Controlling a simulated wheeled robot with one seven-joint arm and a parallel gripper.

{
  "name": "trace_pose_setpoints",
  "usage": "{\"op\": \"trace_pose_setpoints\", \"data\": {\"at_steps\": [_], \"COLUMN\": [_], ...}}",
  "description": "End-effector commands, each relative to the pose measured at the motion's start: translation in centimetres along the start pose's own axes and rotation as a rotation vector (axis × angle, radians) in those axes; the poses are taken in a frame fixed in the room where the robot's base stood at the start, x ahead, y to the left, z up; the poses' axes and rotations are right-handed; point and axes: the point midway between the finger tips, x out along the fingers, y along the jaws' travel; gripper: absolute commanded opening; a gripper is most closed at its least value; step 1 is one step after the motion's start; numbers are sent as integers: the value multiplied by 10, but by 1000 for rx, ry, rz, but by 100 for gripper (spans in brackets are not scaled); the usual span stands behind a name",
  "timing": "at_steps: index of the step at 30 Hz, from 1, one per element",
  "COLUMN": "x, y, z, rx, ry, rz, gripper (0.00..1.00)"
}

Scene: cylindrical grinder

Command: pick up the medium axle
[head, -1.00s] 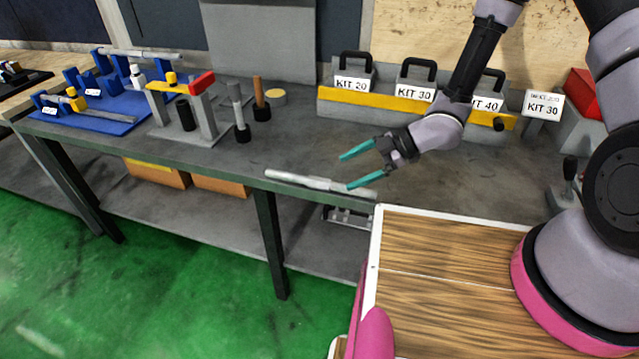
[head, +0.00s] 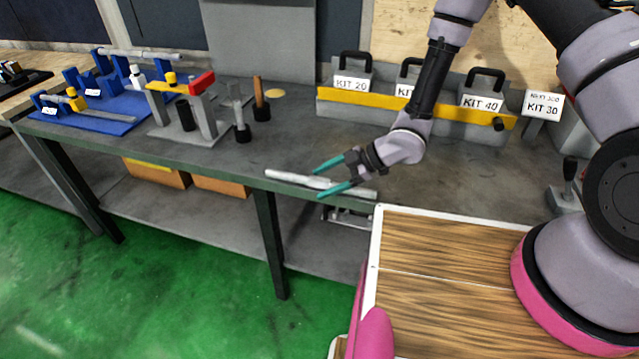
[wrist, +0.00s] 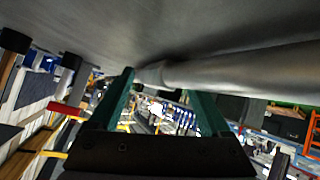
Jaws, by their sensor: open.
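A silver stepped axle (head: 288,177), which I take to be the medium axle, lies along the front edge of the bench. My gripper (head: 318,181) is open, with its teal fingers pointing left, one on the far side and one on the near side of the axle's middle in the head view. In the wrist view the axle (wrist: 240,74) runs across from the right toward the gap between the fingertips (wrist: 160,85). I cannot tell whether a finger touches it. The near finger hides part of the axle in the head view.
A grey stand with a red-topped post (head: 202,84) and upright tools (head: 259,100) stand to the left. Blue fixtures (head: 85,118) hold other shafts farther left. Kit boxes (head: 352,85) line the back behind a yellow bar.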

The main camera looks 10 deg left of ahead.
Motion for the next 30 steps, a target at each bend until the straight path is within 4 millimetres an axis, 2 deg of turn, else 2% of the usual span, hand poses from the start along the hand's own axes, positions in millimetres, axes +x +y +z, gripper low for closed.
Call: {"op": "trace_pose_setpoints", "data": {"at_steps": [1, 5, 6, 30], "x": [0, 0, 0, 0], "y": [0, 0, 0, -2], "z": [0, 0, 0, 2], "rx": [0, 0, 0, 5], "ry": [0, 0, 0, -4], "rz": [0, 0, 0, -3], "gripper": [57, 7, 0, 0]}}
